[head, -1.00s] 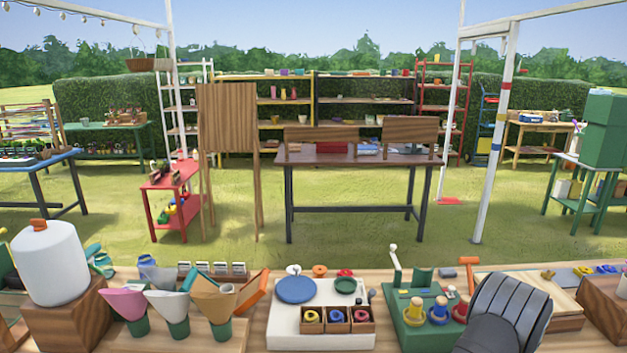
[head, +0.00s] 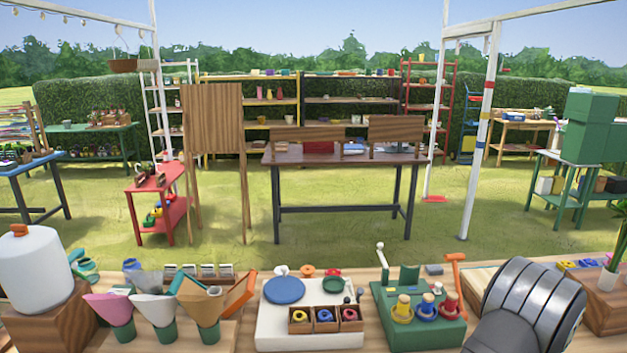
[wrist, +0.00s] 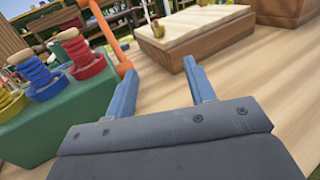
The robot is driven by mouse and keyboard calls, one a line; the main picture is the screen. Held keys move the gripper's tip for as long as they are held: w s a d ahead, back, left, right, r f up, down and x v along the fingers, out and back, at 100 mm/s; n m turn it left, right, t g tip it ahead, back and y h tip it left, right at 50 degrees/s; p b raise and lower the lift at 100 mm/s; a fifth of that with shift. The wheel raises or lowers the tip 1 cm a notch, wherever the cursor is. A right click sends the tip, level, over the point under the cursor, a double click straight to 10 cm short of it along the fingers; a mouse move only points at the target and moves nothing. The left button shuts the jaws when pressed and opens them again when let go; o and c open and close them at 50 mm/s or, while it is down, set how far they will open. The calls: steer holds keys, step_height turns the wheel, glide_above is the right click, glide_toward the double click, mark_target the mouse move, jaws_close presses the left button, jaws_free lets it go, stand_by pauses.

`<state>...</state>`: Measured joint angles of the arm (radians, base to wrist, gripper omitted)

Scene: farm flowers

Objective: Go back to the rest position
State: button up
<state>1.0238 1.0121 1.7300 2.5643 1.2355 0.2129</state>
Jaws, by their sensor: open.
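My gripper (wrist: 164,92) shows in the wrist view with its two blue-grey fingers spread apart and nothing between them. It is above bare wooden bench top. A green block with yellow, blue and red spools (wrist: 50,95) is to its left in the wrist view. A wooden box with a pale lid (wrist: 195,38) lies beyond the fingertips. In the head view, a dark ribbed part of my arm (head: 530,300) covers the right front of the bench; the fingers are hidden there.
The bench (head: 255,345) also carries paper cones in green cups (head: 160,312), a white board with a blue disc (head: 284,290), and a white canister (head: 38,270) at the left. An orange post (head: 457,280) rises by the green block (head: 385,310).

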steer(key=x, duration=1.7)
steer(key=shift+a, duration=0.15)
steer(key=shift+w+d, duration=0.25)
steer(key=shift+w, duration=0.05)
steer(key=shift+s+d+n+t+y, duration=0.15)
steer(key=shift+n+t+y, duration=0.2)
steer(key=shift+n+y, duration=0.6)
steer(key=shift+w+d+n+t+y, duration=0.15)
steer(key=shift+n+t+y, duration=0.3)
steer(key=shift+y, duration=0.8)
steer(key=shift+s+d+n+t+y, duration=0.15)
steer(key=shift+n+t+y, duration=0.15)
steer(key=shift+n+y, duration=0.65)
steer(key=shift+d+n+g+y, duration=0.25)
steer(key=shift+n+y, duration=0.9)
steer(key=shift+y, duration=0.8)
steer(key=shift+d+n+g+y, duration=0.2)
steer(key=shift+n+y, duration=0.9)
steer(key=shift+y, duration=0.8)
steer(key=shift+y, duration=0.3)
